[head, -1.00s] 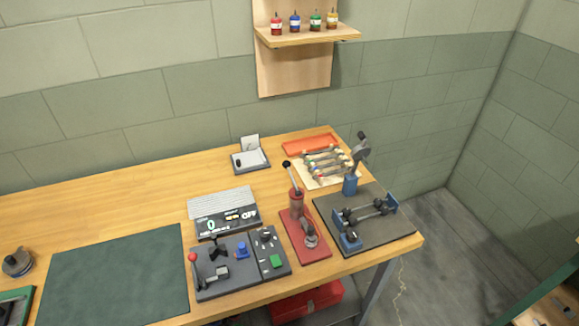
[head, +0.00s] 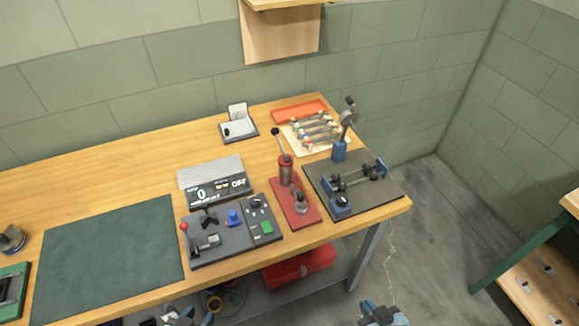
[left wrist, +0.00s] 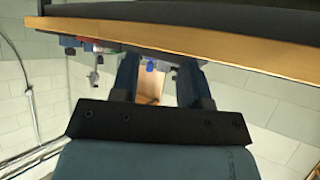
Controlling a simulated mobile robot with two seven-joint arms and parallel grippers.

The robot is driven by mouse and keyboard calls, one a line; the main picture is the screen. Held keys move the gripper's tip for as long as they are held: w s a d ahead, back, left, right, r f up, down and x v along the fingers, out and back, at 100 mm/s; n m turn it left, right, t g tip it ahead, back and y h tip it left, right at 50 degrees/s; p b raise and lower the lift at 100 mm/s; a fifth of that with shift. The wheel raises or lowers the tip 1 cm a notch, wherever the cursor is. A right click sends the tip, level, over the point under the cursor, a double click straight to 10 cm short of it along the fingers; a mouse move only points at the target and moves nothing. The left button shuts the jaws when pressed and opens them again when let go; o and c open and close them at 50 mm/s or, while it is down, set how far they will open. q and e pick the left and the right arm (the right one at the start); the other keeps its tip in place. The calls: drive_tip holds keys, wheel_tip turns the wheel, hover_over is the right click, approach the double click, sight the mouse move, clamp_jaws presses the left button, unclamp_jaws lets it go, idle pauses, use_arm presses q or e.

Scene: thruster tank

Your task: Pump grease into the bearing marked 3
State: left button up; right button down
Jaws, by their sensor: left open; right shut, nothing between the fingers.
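A red hand pump (head: 286,172) with a long black-knobbed lever stands on a red base plate (head: 294,212), its lever tilted up and left. A dark round fitting (head: 301,201) sits at the plate's front. To its right, a dark board (head: 372,207) carries a blue-ended shaft rig (head: 354,182) with dark round parts that may be bearings. No number 3 is readable. My left gripper (head: 190,318) is at the bottom edge, apart from these things; the left wrist view shows it open and empty (left wrist: 160,80). My right gripper (head: 382,314) is shut and empty at the bottom edge, off the bench front.
A control panel (head: 205,250) with red lever and green button lies left of the pump, below a display box (head: 214,184). A green mat (head: 110,255) lies further left. A red toolbox (head: 298,268) sits beneath the bench.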

use_arm(q)
drive_tip(key=shift+w, duration=0.1)
clamp_jaws()
idle(1.4)
